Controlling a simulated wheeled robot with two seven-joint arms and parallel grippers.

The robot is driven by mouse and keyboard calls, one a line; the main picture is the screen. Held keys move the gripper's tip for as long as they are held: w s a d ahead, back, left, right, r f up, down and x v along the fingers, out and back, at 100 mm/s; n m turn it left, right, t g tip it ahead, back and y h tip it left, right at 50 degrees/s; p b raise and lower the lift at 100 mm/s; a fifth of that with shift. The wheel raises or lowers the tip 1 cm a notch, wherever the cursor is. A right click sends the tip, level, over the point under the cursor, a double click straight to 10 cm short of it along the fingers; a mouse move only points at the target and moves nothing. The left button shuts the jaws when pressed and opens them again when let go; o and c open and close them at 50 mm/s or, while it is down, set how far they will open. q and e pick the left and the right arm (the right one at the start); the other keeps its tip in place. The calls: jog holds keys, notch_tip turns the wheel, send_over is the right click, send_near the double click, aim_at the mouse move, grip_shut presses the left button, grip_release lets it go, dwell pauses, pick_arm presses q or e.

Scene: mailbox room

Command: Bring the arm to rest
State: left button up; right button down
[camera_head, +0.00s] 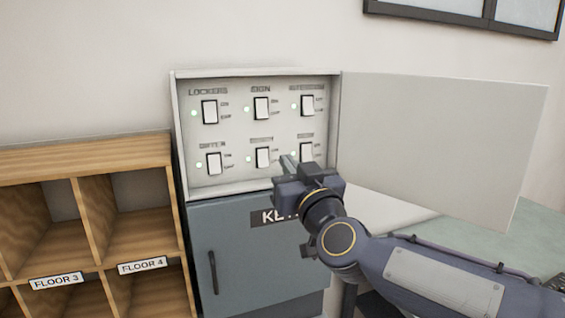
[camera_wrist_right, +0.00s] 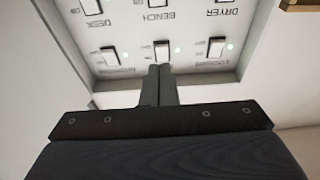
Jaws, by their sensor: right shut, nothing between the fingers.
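My right gripper (camera_head: 288,163) is shut and empty in front of the lower right part of an open switch panel (camera_head: 235,180). In the right wrist view its two fingers (camera_wrist_right: 161,72) are pressed together, tips just below a white rocker switch (camera_wrist_right: 162,51) in the picture. I cannot tell whether they touch it. In the head view the fingertips lie between the lower middle switch (camera_head: 263,158) and the lower right switch (camera_head: 306,151). My right arm reaches in from the lower right. My left gripper is not in view.
The panel door (camera_head: 440,140) stands open to the right, above my forearm. A grey key cabinet (camera_head: 255,260) is below the panel, partly behind my gripper. Wooden mail cubbies (camera_head: 90,155) stand at left. A pale green surface (camera_head: 455,235) lies at right.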

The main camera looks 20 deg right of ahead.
jog(key=shift+s+r, duration=0.1)
jog(key=shift+s, duration=0.25)
jog(key=s+f+m+g+y, duration=0.1)
jog(key=s+f+g, duration=0.6)
jog(key=s+f, duration=0.6)
jog(key=s+d+f+m+g+y, duration=0.1)
jog(key=s+f+g+y, duration=0.1)
jog(key=s+f+g, duration=0.5)
jog(key=s+f, duration=0.6)
jog(key=f, duration=0.5)
jog(key=shift+s+d+f+g, duration=0.15)
jog(key=shift+f+g, duration=0.05)
jog(key=shift+g, duration=0.2)
